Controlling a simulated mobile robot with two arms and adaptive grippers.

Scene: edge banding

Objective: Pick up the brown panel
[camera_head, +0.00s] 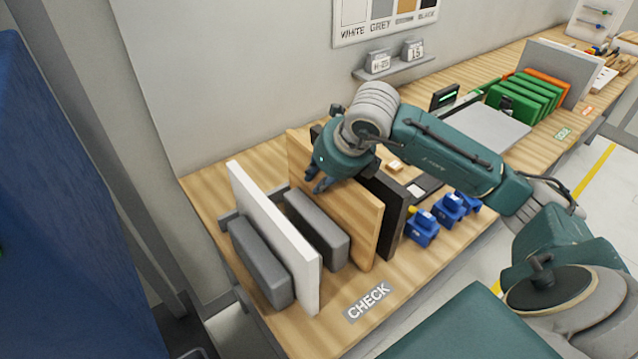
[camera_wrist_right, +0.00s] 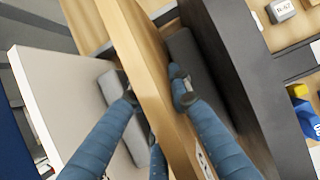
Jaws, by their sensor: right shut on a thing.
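The brown panel (camera_head: 335,205) stands upright on its edge on the wooden bench, in a row with a white panel (camera_head: 270,235) to its left and a dark panel (camera_head: 388,215) to its right. My right gripper (camera_head: 322,184) reaches down over the brown panel's top edge. In the right wrist view, the gripper's fingers (camera_wrist_right: 155,95) lie on both sides of the brown panel (camera_wrist_right: 140,60), shut on it. The lower part of the panel is partly hidden by a grey block. My left gripper is not in view.
Grey blocks (camera_head: 262,262) stand between and beside the panels. Several blue clamps (camera_head: 422,228) sit right of the dark panel. A CHECK label (camera_head: 367,303) lies on clear bench at the front. Green panels (camera_head: 525,97) stand at the far right.

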